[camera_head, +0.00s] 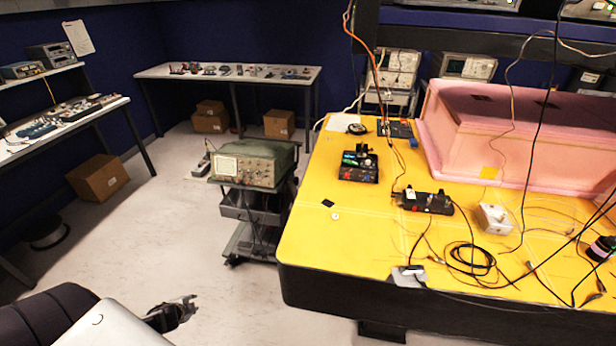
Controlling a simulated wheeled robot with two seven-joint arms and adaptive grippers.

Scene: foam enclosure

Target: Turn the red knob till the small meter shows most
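My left gripper (186,308) is low in the head view, over the floor left of the yellow-topped table (310,245), well away from everything on it. It is dark and small, and I cannot tell whether its fingers are apart. My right gripper is not in view. A black instrument box (358,172) with small coloured parts stands on the table's left half. A second black box (428,203), with wires and a reddish spot, sits nearer the middle. I cannot make out for sure which part is the red knob or the small meter.
A white box (494,219), looped black cables (470,258) and a pink foam enclosure (470,130) occupy the table's right side. An oscilloscope (250,165) stands on a cart left of the table. The table's front left corner is mostly clear. Loose wires hang from above.

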